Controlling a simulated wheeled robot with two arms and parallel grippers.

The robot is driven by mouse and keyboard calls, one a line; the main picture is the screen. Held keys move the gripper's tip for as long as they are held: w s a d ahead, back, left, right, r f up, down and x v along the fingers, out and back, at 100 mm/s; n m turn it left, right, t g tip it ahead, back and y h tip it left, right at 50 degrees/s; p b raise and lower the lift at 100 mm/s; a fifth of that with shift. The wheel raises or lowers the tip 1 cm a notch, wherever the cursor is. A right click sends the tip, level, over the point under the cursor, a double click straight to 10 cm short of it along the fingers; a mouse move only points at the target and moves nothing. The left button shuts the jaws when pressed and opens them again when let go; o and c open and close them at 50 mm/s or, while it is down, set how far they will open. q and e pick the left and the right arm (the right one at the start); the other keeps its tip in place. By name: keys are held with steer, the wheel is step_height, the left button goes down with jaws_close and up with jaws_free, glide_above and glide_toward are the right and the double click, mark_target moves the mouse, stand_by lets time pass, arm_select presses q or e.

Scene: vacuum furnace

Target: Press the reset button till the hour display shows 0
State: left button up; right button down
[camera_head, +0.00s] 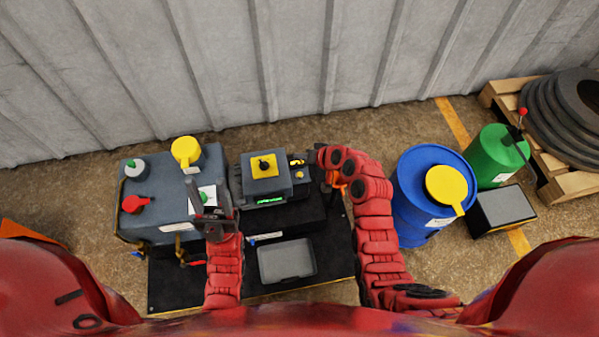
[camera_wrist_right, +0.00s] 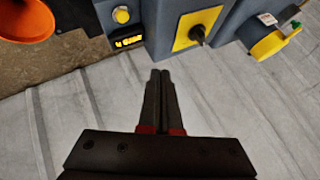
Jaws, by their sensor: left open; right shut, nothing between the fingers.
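The hour display (camera_wrist_right: 128,41) glows amber on a dark box in the right wrist view; its characters are too small to read surely. A round yellow button (camera_wrist_right: 122,15), apparently the reset button, sits beside the display. In the head view, the small box with yellow parts (camera_head: 297,163) is at the right of the grey control unit. My right gripper (camera_wrist_right: 160,73) is shut and empty, its tips apart from the button; in the head view it is close to the right of that box (camera_head: 313,157). My left gripper (camera_head: 203,196) is open above the grey tank unit.
A yellow panel with a black knob (camera_wrist_right: 198,30) is beside the display. A grey tank unit (camera_head: 150,215) with coloured caps stands left. A grey tray (camera_head: 286,261) lies in front. A blue barrel (camera_head: 407,190) and green drum (camera_head: 492,160) stand right. A corrugated wall (camera_head: 290,60) is behind.

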steer(key=shift+f, duration=0.15)
steer(key=b, duration=0.6)
glide_above(301, 178)
step_height(301, 178, down, 8)
steer(key=shift+d+f, duration=0.1)
steer(key=shift+f, duration=0.15)
stand_by(1.5)
steer(key=shift+f+b, duration=0.4)
steer(key=shift+f+b, duration=0.3)
steer(key=shift+f, duration=0.05)
stand_by(0.5)
steer(key=shift+r, duration=0.15)
steer(key=shift+r+p, duration=0.55)
steer(key=shift+r, duration=0.05)
